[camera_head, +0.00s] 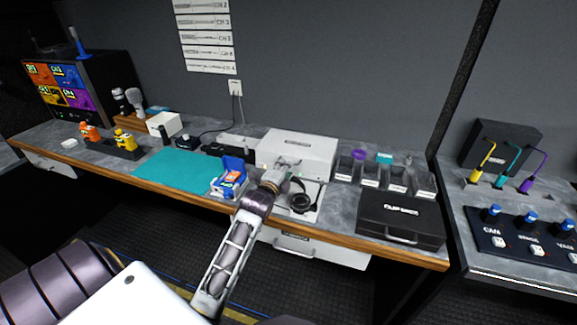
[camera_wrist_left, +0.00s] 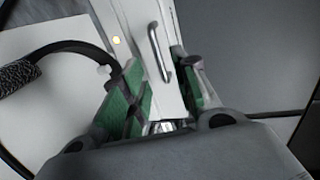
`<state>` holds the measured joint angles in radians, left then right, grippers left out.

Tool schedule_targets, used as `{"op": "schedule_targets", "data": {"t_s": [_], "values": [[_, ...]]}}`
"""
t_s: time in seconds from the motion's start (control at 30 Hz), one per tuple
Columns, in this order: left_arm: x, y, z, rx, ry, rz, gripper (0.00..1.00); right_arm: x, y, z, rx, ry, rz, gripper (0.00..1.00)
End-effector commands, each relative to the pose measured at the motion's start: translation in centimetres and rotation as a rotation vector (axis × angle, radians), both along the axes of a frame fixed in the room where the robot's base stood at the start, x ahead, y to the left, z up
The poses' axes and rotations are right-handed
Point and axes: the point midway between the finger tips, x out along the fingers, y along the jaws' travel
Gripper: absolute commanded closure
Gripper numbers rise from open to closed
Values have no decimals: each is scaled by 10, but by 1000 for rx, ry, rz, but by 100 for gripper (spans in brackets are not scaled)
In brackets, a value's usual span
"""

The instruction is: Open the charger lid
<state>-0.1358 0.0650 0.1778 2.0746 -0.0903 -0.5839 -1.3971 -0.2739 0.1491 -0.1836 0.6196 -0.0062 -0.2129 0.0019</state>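A white box (camera_head: 300,147) stands at the back of the bench, right of middle, with its top down; I take it to be the charger. The left wrist view shows a white panel (camera_wrist_left: 135,15) with a metal bar handle (camera_wrist_left: 158,52) and a small yellow light. My left gripper (camera_head: 279,174) is at the box's front, and my arm hides part of that side. In the left wrist view my left gripper (camera_wrist_left: 165,88) has its green-padded fingers apart, one on each side of the white strip below the handle. I cannot tell whether they touch it. My right gripper is out of view.
Black headphones (camera_head: 303,200) lie right of my left wrist. An open blue box (camera_head: 230,177) stands left of it, beside a teal mat (camera_head: 180,170). The teal mat is mostly clear.

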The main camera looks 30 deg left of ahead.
Motion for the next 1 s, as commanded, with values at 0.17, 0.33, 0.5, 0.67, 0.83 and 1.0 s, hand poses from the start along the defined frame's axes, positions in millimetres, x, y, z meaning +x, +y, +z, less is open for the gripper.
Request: {"op": "schedule_targets", "data": {"t_s": [0.17, 0.33, 0.5, 0.67, 0.83, 1.0], "values": [[15, 3, -3, -2, 0, 0, 70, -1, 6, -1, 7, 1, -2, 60], [28, 7, -6, -2, 1, 0, 70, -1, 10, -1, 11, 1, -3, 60], [37, 9, -8, -1, 1, 0, 70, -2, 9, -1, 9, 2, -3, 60], [42, 10, -8, -1, 0, 0, 70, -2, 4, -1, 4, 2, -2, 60], [42, 10, -9, -1, 0, 0, 70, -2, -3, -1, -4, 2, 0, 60], [42, 10, -9, -1, 1, 0, 73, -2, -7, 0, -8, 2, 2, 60]]}}
